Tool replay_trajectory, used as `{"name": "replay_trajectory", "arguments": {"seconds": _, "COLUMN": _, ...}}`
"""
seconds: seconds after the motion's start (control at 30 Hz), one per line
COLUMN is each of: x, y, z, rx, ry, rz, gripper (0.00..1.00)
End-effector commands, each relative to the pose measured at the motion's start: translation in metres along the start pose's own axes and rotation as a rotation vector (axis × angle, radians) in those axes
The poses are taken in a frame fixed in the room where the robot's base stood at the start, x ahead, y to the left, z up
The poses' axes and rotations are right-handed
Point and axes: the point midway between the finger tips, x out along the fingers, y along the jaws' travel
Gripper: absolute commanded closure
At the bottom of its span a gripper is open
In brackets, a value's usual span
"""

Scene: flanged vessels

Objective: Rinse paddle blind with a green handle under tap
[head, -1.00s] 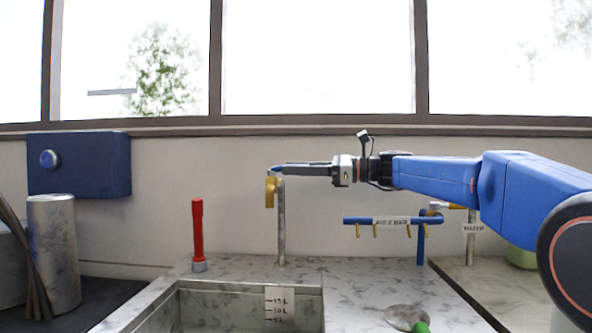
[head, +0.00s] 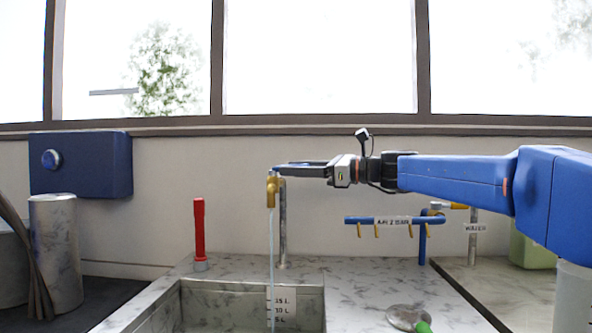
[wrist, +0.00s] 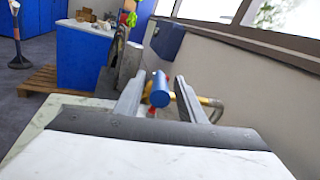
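The paddle blind (head: 406,316), a grey mottled disc with a green handle (head: 423,327), lies flat on the counter right of the sink. The handle runs out of the bottom of the head view. The brass tap (head: 272,190) stands over the sink (head: 210,295), and a thin stream of water (head: 271,245) falls from it into the basin. My gripper (head: 279,170) is at the top of the tap. In the wrist view, the tap's blue lever (wrist: 160,90) shows between the two fingers, which look apart with no clear grip on it.
A red-handled tool (head: 199,230) stands upright left behind the sink. A blue air rail (head: 385,220) with small brass outlets and a water pipe (head: 471,240) stand to the right. A metal cylinder (head: 55,255) is at the left.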

Motion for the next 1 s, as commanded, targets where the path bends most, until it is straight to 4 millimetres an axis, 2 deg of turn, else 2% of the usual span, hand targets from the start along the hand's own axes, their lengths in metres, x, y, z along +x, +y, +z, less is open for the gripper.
{"name": "replay_trajectory", "arguments": {"seconds": 0.17, "x": -0.001, "y": 0.000, "z": 0.000, "rx": 0.000, "ry": 0.000, "rz": 0.000, "gripper": 0.64}}
{"name": "replay_trajectory", "arguments": {"seconds": 0.33, "x": -0.015, "y": -0.001, "z": 0.000, "rx": 0.000, "ry": 0.001, "rz": -0.002, "gripper": 0.64}}
{"name": "replay_trajectory", "arguments": {"seconds": 1.0, "x": -0.130, "y": -0.001, "z": 0.000, "rx": 0.000, "ry": 0.001, "rz": -0.004, "gripper": 0.64}}
